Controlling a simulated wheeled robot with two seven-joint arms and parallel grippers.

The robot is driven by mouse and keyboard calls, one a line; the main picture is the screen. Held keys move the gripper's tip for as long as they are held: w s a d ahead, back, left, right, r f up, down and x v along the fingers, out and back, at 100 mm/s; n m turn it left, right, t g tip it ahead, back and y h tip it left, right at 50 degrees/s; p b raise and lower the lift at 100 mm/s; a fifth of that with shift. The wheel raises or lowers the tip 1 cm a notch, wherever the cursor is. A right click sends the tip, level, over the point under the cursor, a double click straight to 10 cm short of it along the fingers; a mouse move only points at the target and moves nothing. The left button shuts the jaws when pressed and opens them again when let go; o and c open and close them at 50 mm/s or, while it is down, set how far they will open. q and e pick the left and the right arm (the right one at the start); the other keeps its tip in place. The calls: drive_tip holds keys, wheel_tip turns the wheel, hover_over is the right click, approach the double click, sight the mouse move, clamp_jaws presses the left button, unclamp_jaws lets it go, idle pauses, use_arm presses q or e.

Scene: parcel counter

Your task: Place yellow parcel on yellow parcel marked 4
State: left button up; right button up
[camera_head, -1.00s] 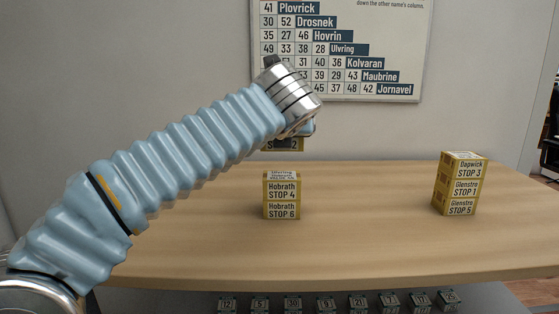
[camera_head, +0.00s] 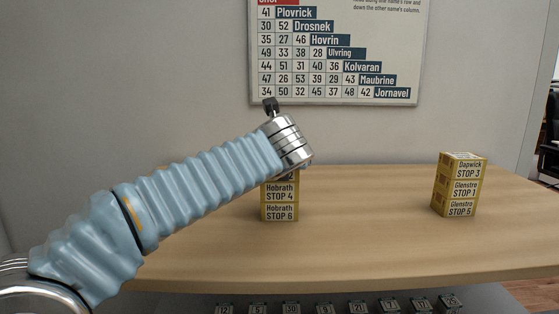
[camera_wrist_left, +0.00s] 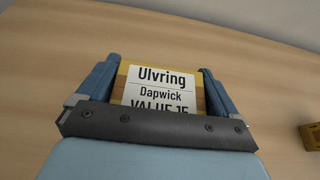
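My left gripper (camera_wrist_left: 156,86) has its two blue fingers on either side of a yellow parcel (camera_wrist_left: 160,90), which is labelled Ulvring, Dapwick, and it holds this parcel. In the head view, my left wrist hides nearly all of the gripper and the held parcel. The wrist is just above the yellow parcel marked STOP 4 (camera_head: 280,193), which sits on a yellow parcel marked STOP 6 (camera_head: 280,213). My wrist covers the top of this stack, so I cannot tell whether the held parcel touches it. My right gripper is not in view.
Another stack of yellow parcels, marked STOP 3 (camera_head: 469,166), STOP 1 (camera_head: 464,188) and STOP 5 (camera_head: 460,208), stands on the right of the wooden counter (camera_head: 370,225). The counter between the stacks is clear. A wall chart (camera_head: 335,50) hangs behind.

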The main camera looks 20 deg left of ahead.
use_arm(q)
drive_tip(key=shift+o, duration=0.3)
drive_tip(key=shift+r, duration=0.1)
drive_tip(key=shift+s+r, duration=0.1)
drive_tip(key=shift+r, duration=0.05)
drive_tip(key=v, duration=1.1)
drive_tip(key=shift+s, duration=0.4)
